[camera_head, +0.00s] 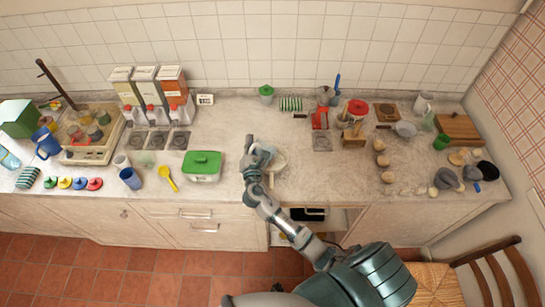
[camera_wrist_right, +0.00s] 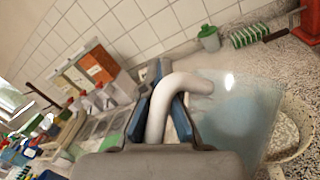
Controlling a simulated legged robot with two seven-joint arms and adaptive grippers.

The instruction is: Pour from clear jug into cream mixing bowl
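My right gripper (camera_head: 257,158) is above the worktop, right of the green-lidded box. In the right wrist view its blue-edged fingers (camera_wrist_right: 164,100) are closed around the thick white handle of the clear jug (camera_wrist_right: 238,108). The jug's see-through body is to the right of the fingers and looks tilted in that tilted view. The cream mixing bowl (camera_wrist_right: 297,148) shows just beyond the jug, partly hidden by it. In the head view the bowl (camera_head: 279,161) is beside the gripper, partly covered. I cannot tell whether liquid is flowing. My left gripper is out of view.
A green-lidded box (camera_head: 202,165) and yellow spoon (camera_head: 168,178) lie to the left. Three dispensers (camera_head: 147,90) stand at the back left. A green-lidded jar (camera_head: 266,93) and striped green thing (camera_head: 291,104) are behind. A wooden block (camera_head: 354,138) and several round items are to the right.

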